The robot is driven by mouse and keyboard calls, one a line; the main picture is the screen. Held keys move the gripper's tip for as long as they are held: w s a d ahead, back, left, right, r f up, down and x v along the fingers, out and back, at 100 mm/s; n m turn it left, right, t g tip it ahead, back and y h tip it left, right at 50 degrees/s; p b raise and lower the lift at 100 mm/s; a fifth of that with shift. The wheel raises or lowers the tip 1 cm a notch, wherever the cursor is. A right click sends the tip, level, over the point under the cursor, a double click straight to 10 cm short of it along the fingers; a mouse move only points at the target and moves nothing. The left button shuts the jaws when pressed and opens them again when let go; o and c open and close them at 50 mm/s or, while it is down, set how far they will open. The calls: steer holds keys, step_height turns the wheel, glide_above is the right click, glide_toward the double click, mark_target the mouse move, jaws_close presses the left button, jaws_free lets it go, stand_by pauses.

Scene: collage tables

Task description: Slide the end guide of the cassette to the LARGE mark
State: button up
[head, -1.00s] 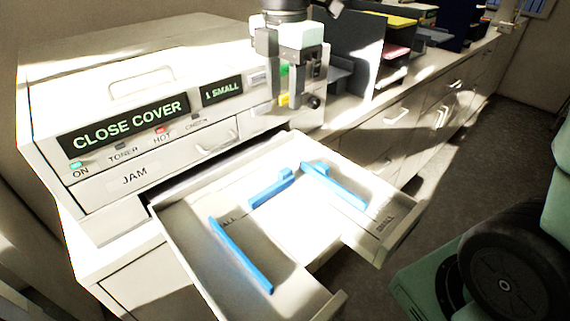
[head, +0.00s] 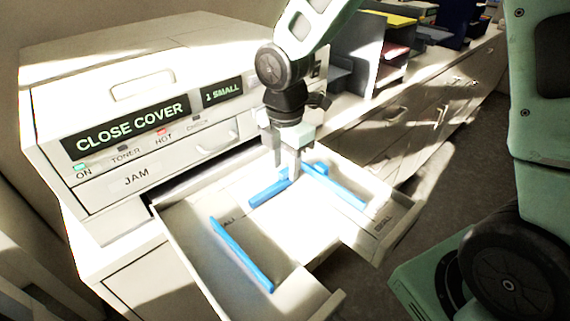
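The open cassette drawer (head: 190,262) is pulled out of the printer and holds three blue guides. The end guide (head: 266,194) is the short blue bar at the back middle, with a raised tab at its right end. Two longer side guides lie left (head: 241,256) and right (head: 345,192) of it. My gripper (head: 286,168) points down over the tab end of the end guide, with its fingers apart.
The printer (head: 120,100) stands behind the cassette, showing "CLOSE COVER" and "1 SMALL". Paper trays (head: 385,60) stand on the counter at the back right. The cassette's front middle is cut away, and its floor between the side guides is clear.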

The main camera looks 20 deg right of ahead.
steer(key=shift+f, duration=0.55)
jaws_close()
steer(key=shift+w+a+p, duration=0.2)
steer(key=shift+w+a, duration=0.05)
steer(key=shift+w, duration=0.55)
steer(key=shift+w+a+p, duration=0.15)
steer(key=shift+w+a, duration=0.1)
steer(key=shift+w, duration=0.5)
steer(key=shift+w+a+p, duration=0.2)
steer(key=shift+w+a, duration=0.05)
steer(key=shift+w, duration=0.55)
jaws_free()
steer(key=shift+r, duration=0.1)
